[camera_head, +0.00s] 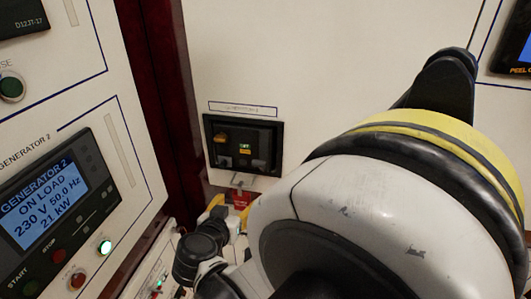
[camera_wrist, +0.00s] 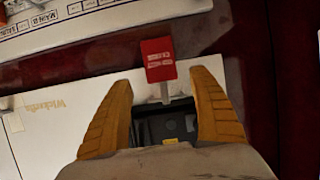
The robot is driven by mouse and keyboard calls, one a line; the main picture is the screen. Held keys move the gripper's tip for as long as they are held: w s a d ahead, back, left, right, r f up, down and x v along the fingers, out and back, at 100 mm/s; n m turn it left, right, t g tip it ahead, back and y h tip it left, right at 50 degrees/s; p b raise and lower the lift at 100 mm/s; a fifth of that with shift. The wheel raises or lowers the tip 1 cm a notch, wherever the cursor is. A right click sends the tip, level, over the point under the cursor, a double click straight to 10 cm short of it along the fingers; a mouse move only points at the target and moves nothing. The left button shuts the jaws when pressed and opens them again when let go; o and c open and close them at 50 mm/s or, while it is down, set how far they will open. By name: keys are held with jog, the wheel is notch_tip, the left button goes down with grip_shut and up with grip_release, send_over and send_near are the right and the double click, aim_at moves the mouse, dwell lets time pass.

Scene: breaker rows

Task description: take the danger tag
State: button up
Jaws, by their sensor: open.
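The danger tag (camera_wrist: 159,59) is a small red card with white lettering, upside down in the wrist view. A pale strip (camera_wrist: 164,92) runs from it towards the breaker. My gripper (camera_wrist: 163,80) is open, with one orange finger on each side of this strip. The card lies just beyond the fingertips, and I see no finger touching it. In the head view the red tag (camera_head: 240,199) hangs below the dark breaker (camera_head: 243,146), partly hidden by my arm. The breaker also shows between the fingers in the wrist view (camera_wrist: 150,128).
A generator panel with a lit blue screen (camera_head: 46,204) and several buttons stands at the left of the head view. A dark red post (camera_head: 165,100) separates it from the pale breaker panel (camera_head: 300,60). My arm covers much of the lower right.

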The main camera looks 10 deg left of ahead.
aim_at(241, 199)
jog(key=b+x, duration=0.1)
jog(key=x, duration=0.1)
jog(key=b+x, duration=0.1)
jog(key=x, duration=0.2)
jog(key=shift+s+a+f, duration=0.1)
jog(key=shift+f, duration=0.3)
jog(key=shift+s+r, duration=0.1)
jog(key=c, duration=1.3)
